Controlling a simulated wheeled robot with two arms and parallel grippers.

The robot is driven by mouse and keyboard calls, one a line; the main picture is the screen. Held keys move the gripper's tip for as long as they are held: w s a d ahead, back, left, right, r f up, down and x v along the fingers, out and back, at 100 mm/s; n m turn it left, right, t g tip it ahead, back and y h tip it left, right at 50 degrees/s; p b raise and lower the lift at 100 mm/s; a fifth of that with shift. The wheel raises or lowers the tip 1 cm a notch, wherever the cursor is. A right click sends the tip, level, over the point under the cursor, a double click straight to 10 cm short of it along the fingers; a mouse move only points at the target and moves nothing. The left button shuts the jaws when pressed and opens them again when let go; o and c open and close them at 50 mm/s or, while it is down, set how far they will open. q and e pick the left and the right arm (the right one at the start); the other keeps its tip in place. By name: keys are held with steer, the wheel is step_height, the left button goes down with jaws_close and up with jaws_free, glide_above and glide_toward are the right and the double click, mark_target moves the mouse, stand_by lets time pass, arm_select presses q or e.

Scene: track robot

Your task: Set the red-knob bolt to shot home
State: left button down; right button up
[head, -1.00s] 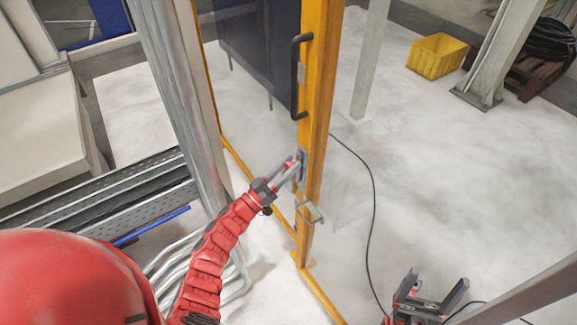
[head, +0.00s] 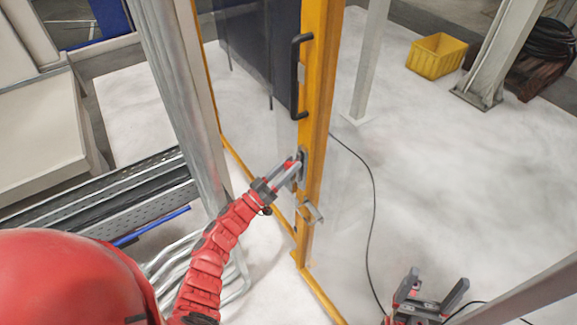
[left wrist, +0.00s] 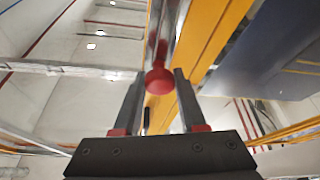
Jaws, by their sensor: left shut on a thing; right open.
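The red knob (left wrist: 159,79) of the bolt shows between the two fingertips of my left gripper (left wrist: 160,82) in the left wrist view. In the head view my left gripper (head: 293,170) is at the yellow post (head: 318,110), shut on the red knob, beside a grey metal plate (head: 302,162). Its fingers hide most of the bolt, so I cannot tell how far the bolt is slid. A grey metal bracket (head: 313,213) sits lower on the post. My right gripper (head: 432,296) is open and empty at the bottom right, away from the post.
A black handle (head: 295,75) is on the post above the bolt. A grey column (head: 185,80) stands left of it, close to my left arm. A black cable (head: 372,200) crosses the pale floor on the right. A yellow crate (head: 437,56) stands far back.

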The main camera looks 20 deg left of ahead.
arm_select(q)
step_height(320, 180, down, 5)
steer(key=b, duration=0.3)
steer(key=shift+s+f, duration=0.1)
steer(key=shift+f, duration=0.1)
steer(key=shift+c, duration=2.3)
jaws_free()
